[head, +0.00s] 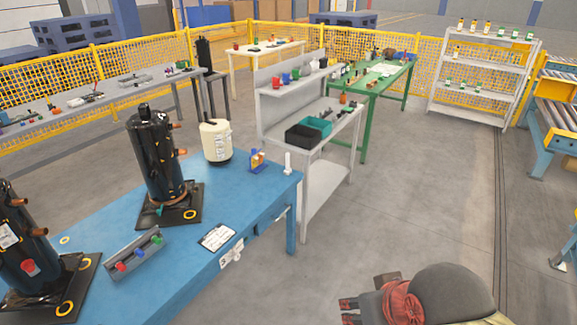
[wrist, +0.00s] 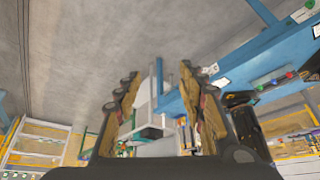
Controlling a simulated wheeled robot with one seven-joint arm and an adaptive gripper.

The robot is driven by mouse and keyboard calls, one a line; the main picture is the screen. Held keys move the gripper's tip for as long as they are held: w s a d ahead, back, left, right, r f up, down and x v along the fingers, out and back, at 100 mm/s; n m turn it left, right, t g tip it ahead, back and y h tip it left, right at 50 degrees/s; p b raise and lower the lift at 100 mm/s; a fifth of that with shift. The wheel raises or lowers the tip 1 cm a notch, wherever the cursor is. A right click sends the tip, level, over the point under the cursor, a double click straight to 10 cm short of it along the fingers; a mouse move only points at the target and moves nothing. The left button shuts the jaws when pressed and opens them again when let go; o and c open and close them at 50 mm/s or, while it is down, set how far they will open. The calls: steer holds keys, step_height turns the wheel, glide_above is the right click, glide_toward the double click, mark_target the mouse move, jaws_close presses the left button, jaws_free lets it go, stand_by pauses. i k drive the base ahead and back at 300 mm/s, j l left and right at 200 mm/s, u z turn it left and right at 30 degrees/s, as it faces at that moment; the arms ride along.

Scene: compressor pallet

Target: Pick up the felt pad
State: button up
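I cannot make out a felt pad for certain. A cream cylinder (head: 217,141) with a dark base stands at the back of the blue table (head: 262,202); I cannot tell if it is felt. A white printed card (head: 217,237) lies near the table's front edge. My gripper (head: 349,309) is at the bottom of the head view, over the floor to the right of the blue table and apart from it. In the wrist view my gripper (wrist: 158,74) has its two fingers spread, with nothing between them.
Black compressors (head: 154,155) on dark base plates and a grey tray (head: 135,255) with coloured parts occupy the blue table. A grey bench (head: 325,150) stands behind. The floor (head: 410,205) at right is clear.

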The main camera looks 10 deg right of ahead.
mark_target(287, 171)
steer(key=i+u, duration=0.2)
steer(key=i, duration=0.35)
steer(key=i+l+u, duration=0.15)
steer(key=i, duration=0.35)
steer(key=i+l+u, duration=0.2)
steer(key=i, duration=0.35)
steer(key=i+l+u, duration=0.15)
steer(key=i, duration=0.35)
steer(key=i+l+u, duration=0.1)
steer(key=i+l, duration=0.15)
steer(key=i, duration=0.15)
steer(key=i+l, duration=0.25)
steer(key=i+u, duration=0.05)
steer(key=i, duration=0.05)
